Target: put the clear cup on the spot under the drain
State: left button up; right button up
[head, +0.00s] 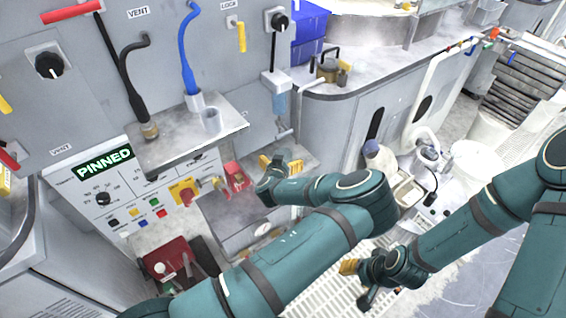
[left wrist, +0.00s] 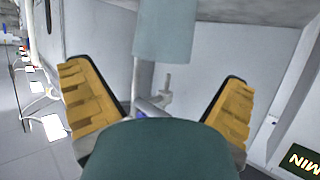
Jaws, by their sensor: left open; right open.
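A small clear cup (head: 211,120) stands on the metal shelf (head: 170,150), to the right of the holder with the blue hose. I cannot tell for sure which fitting is the drain. My left gripper (head: 280,165) is open and empty, below the hanging cylinder and apart from the cup. My right gripper (head: 358,282) is open above the floor grating.
A blue hose (head: 187,50) and a black hose (head: 122,75) run down to the shelf. A control panel with a lit PINNED sign (head: 104,162) is at left. A white bucket (head: 476,162) stands farther right.

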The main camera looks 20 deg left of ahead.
aim_at(284, 151)
pick_arm(q)
jog(key=x, duration=0.5)
jog(key=shift+s+a+b, duration=0.1)
jog(key=shift+b, duration=0.3)
jog(key=c, duration=1.3)
jog(key=shift+r, duration=0.1)
jog(key=shift+r, duration=0.9)
jog(key=shift+s+r+p, duration=0.3)
jog(key=shift+r+p, duration=0.15)
jog(key=shift+r, duration=0.4)
jog(key=s, duration=0.5)
jog(key=s+d, duration=0.1)
jog(key=s, duration=0.5)
jog(key=s+d, duration=0.1)
jog(key=s, duration=0.5)
jog(key=shift+s+d+f+p, duration=0.15)
jog(key=shift+s+p, duration=0.05)
jog(key=shift+p, duration=0.2)
